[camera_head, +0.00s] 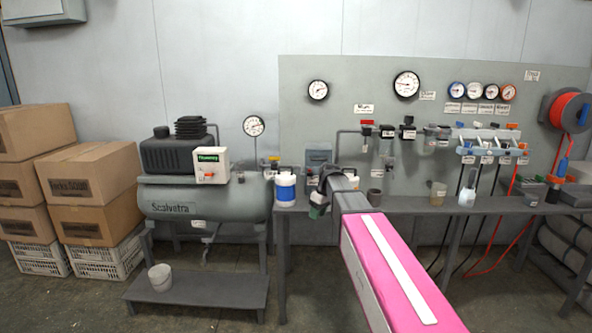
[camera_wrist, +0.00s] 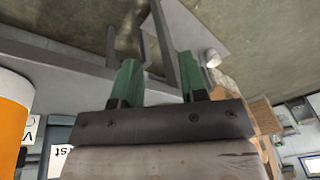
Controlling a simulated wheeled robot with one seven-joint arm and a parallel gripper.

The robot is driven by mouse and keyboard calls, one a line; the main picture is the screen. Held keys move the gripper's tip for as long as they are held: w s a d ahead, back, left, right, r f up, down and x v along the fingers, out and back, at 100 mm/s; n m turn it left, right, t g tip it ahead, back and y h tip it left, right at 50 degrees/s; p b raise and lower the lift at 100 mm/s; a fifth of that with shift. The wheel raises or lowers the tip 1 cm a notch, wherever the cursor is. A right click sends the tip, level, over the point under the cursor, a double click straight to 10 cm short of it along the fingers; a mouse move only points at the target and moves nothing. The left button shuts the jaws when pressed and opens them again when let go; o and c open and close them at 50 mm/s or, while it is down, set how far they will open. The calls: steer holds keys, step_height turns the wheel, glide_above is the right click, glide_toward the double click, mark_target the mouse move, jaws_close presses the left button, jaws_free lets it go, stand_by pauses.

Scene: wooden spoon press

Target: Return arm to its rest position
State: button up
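My arm, with a pink link, reaches out over the grey workbench (camera_head: 440,204) in the head view. My gripper (camera_head: 316,204) is at its far end, near the bench's left part, with a greenish fingertip showing. In the wrist view my gripper (camera_wrist: 160,82) has two green fingers spread apart with nothing between them. It is open and empty. The floor, bench structure and a low platform show beyond the fingers.
A white jar with a blue band (camera_head: 285,190) stands just left of my gripper. An orange-and-white container (camera_wrist: 12,115) is close at the wrist view's left edge. The compressor (camera_head: 205,198) stands left of the bench.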

steer(key=s+d+f+m+h, duration=0.1)
steer(key=s+d+f+m, duration=0.4)
steer(key=s+f, duration=0.4)
steer(key=s+d+f+m+h, duration=0.1)
steer(key=s+d+f+m, duration=0.4)
steer(key=s+f, duration=0.4)
steer(key=s, duration=0.5)
steer(key=shift+s+d+h, duration=0.15)
steer(key=shift+s+h, duration=0.1)
steer(key=shift+h, duration=0.05)
stand_by(0.4)
